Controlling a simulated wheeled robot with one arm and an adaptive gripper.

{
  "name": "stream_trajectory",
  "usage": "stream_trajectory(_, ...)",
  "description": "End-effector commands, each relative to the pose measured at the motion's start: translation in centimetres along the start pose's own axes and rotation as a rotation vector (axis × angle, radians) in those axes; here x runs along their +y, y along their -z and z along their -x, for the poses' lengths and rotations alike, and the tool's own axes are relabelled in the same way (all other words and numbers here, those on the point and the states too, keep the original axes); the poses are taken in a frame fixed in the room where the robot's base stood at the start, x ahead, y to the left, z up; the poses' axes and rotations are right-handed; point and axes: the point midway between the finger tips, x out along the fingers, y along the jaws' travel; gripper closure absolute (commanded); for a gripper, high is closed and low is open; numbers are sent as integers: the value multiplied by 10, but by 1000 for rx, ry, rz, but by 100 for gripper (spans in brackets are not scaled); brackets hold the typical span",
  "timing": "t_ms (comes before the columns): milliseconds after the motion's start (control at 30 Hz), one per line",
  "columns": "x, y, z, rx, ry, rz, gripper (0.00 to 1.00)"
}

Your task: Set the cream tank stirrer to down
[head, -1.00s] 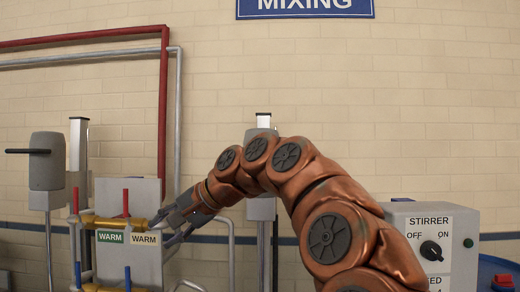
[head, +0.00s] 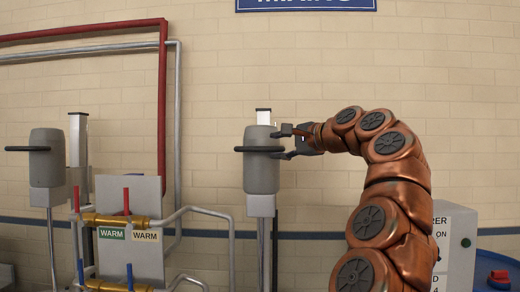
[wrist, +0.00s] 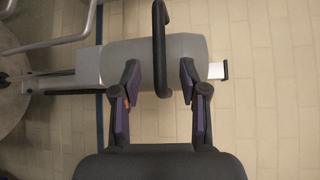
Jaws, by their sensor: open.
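A grey stirrer head (head: 261,172) with a black crossbar handle (head: 256,149) stands mid-picture on a post. A similar stirrer (head: 47,165) stands at the far left. No tank label is readable, so I cannot tell which is the cream one. My gripper (head: 276,144) is open at the right side of the middle stirrer, around the height of its handle. In the wrist view the open jaws (wrist: 160,72) lie on either side of the handle (wrist: 160,45), whose near end shows between them without visible contact.
A pipe panel with WARM labels (head: 130,235) and red and blue levers stands at the left. A STIRRER control box (head: 457,240) is partly hidden behind my arm.

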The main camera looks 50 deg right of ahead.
Motion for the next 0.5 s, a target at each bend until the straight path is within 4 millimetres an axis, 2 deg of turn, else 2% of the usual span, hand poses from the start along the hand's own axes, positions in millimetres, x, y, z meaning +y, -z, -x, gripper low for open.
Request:
stream_trajectory(167, 1, -2, -17, -5, -8, 0, 57)
stream_trajectory(500, 0, -2, -64, -3, -6, 1, 57)
